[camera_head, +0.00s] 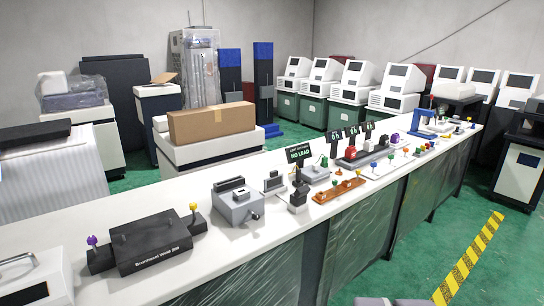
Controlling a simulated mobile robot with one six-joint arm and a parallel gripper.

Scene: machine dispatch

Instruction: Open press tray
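No part in view is clearly marked as the press tray, so I cannot tell which machine on the long white counter (215,268) is the press. A grey boxy machine (238,203) with a dark slot on top stands near the middle of the counter. A black box with white lettering (150,243) stands to its left, with a purple knob (92,241) and a yellow knob (193,207) at its sides. A blue frame-like device (425,122) stands far along the counter. No open tray is discernible.
A brown wooden rack (338,191) lies near the counter's front edge. A cardboard box (211,122) sits behind. Green floor with a yellow-black stripe (468,260) is clear in front at right.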

